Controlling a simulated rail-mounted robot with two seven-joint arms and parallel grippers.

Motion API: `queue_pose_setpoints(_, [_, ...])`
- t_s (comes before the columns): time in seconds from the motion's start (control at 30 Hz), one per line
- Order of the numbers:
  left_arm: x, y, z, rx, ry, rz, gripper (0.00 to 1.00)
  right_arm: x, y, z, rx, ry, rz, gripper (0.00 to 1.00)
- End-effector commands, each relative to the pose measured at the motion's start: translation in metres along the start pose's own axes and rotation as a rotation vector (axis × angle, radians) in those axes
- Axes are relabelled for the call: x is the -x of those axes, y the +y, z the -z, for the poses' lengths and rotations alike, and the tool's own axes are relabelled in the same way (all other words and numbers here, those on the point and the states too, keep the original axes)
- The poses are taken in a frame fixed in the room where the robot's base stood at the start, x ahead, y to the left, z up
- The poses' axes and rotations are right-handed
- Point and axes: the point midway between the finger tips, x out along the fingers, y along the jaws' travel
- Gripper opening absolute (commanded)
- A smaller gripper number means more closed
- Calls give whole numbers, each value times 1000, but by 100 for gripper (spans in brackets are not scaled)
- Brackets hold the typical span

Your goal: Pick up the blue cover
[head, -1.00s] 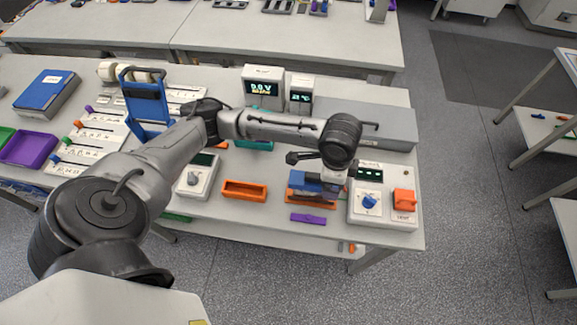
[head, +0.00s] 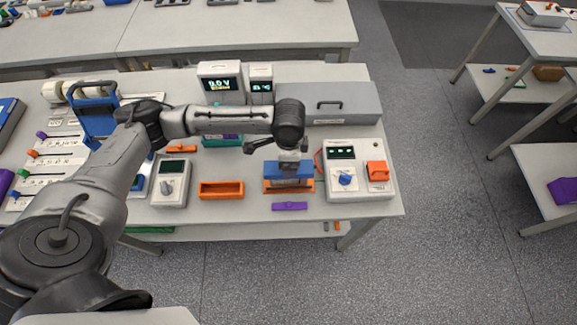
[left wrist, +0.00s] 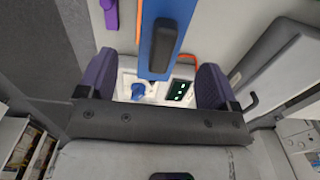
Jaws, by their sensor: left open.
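The blue cover (head: 280,172) sits on an orange tray (head: 273,187) near the bench's front edge, left of the white box with a blue knob. It also shows in the left wrist view (left wrist: 153,62) as a blue strip with a dark raised handle (left wrist: 165,42). My left gripper (head: 290,158) is just above the cover in the head view. In the left wrist view its two purple-padded fingers (left wrist: 157,80) are spread apart, with the cover's end and handle between them in the picture. I cannot tell whether they touch it. My right gripper is not in view.
A white box with a blue knob and orange switch (head: 359,185) stands close on the right. A purple piece (head: 290,206) lies in front. An empty orange tray (head: 221,190) is to the left. A long grey case (head: 328,102) and display units (head: 220,82) stand behind.

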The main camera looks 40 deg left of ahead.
Motion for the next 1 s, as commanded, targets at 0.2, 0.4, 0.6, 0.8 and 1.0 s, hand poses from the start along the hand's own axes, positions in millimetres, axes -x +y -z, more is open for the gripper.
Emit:
queue_pose_setpoints(0.2, [-23,0,-1,0,-3,-3,85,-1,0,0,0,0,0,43])
queue_pose_setpoints(0.4, [-45,-1,-1,0,-1,-2,85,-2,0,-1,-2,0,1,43])
queue_pose_setpoints(0.6, [-53,-1,-1,-1,0,0,85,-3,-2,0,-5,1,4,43])
queue_pose_setpoints(0.8, [-53,-1,-1,-1,0,0,83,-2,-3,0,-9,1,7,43])
queue_pose_setpoints(1.0, [-52,-1,-1,-1,0,0,64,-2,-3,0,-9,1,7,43])
